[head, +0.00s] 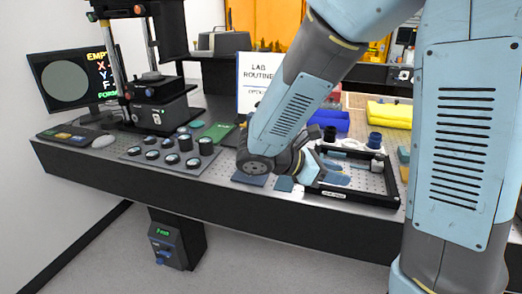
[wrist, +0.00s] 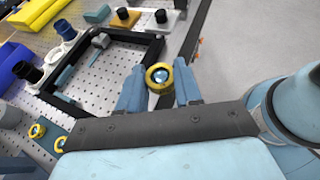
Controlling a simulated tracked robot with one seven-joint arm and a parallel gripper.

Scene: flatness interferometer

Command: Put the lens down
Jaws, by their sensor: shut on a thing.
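My gripper (wrist: 159,84) is shut on a lens (wrist: 160,77), a small clear disc in a yellow ring mount, which sits between the blue fingertips. In the wrist view the lens shows beside the near end of a black-framed tray (wrist: 100,119), with grey floor also behind it; its height above the bench is hard to tell. In the head view my gripper (head: 312,166) is at the left end of the same tray (head: 350,196), partly hidden by my arm, and the lens cannot be made out there.
Two more yellow-ringed pieces (wrist: 38,131) lie on dark pads at the wrist view's lower left. The tray holds a few small parts on a perforated floor. A board of several black cylinders (head: 172,158), a monitor (head: 72,80) and a black instrument (head: 158,105) stand to the left.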

